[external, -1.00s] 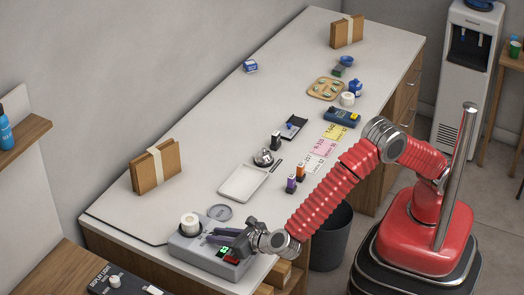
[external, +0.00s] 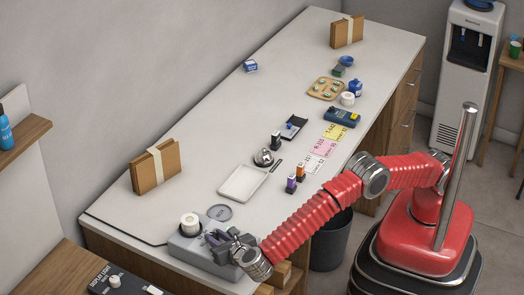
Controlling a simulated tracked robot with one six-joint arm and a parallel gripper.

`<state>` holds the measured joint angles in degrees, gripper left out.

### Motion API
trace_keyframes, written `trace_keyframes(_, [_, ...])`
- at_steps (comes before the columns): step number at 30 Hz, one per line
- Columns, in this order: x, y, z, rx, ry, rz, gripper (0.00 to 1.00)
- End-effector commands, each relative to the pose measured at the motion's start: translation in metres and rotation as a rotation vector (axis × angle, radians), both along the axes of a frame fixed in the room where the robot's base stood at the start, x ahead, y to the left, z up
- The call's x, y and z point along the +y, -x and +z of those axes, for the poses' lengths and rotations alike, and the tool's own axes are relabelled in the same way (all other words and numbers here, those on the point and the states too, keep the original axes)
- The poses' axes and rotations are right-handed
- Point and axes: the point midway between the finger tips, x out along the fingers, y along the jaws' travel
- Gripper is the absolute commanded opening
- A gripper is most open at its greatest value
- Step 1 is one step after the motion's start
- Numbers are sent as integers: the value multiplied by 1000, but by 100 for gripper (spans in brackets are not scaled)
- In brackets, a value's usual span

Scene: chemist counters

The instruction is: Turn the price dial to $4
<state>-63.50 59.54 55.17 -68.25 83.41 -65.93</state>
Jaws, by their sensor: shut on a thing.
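The grey pricing device (external: 185,247) stands at the near left end of the counter. My gripper (external: 214,238) is low over its right part, with its fingers pointing left. It is shut on what seems to be the price dial, which its fingers hide. The device's small lit display is also hidden behind my gripper, so I cannot read the price.
A grey round lid (external: 219,212) lies just behind.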

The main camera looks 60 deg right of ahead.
Motion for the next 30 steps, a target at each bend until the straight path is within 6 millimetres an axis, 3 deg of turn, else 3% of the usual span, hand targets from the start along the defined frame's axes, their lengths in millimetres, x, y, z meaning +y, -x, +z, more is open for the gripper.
trace_keyframes(30, [1, -2, -5, 8, 5, -140, 1])
